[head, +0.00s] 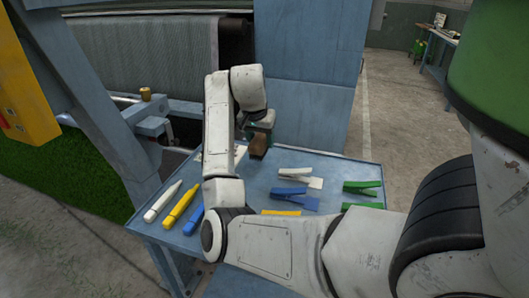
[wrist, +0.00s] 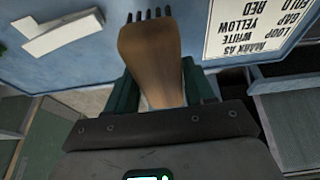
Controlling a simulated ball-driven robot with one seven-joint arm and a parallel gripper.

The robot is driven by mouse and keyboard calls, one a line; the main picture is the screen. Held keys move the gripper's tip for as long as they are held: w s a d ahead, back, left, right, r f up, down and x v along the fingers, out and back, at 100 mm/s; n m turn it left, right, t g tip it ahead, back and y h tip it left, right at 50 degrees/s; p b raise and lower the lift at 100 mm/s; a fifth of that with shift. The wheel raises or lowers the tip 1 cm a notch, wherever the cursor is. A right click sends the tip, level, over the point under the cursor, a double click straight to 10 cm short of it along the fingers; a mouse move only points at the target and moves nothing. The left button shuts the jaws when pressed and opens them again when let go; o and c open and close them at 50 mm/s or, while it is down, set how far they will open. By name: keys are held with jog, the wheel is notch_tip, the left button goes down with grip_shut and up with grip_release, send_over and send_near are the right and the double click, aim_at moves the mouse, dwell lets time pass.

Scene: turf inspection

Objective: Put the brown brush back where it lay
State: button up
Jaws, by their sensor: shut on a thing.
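The brown brush (head: 258,145) is held in my gripper (head: 260,132) above the far edge of the blue table (head: 335,228). In the wrist view the brush (wrist: 152,52) sits between the dark green fingers of my gripper (wrist: 158,90), its dark bristles pointing to the top of the picture. The blue tabletop shows beyond the bristles. I cannot tell how high the brush is above it. No mark of where the brush lay can be made out.
A printed card (wrist: 255,28) lies right of the brush in the wrist view. On the table are white (head: 163,201), yellow (head: 180,206) and blue (head: 193,219) pens, a white clip (head: 297,176), a blue clip (head: 294,200) and green clips (head: 362,187). A blue post (head: 308,75) stands behind.

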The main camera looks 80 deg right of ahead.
aim_at(263, 138)
jog(key=shift+s+d+f, duration=0.25)
jog(key=shift+d+f, duration=0.2)
jog(key=shift+f, duration=0.1)
jog(key=shift+s+d+f, duration=0.2)
jog(key=shift+d+f, duration=0.2)
jog(key=shift+f, duration=1.7)
jog(key=o, duration=1.1)
jog(key=shift+c, duration=0.2)
jog(key=p+v, duration=0.1)
jog(key=v, duration=1.1)
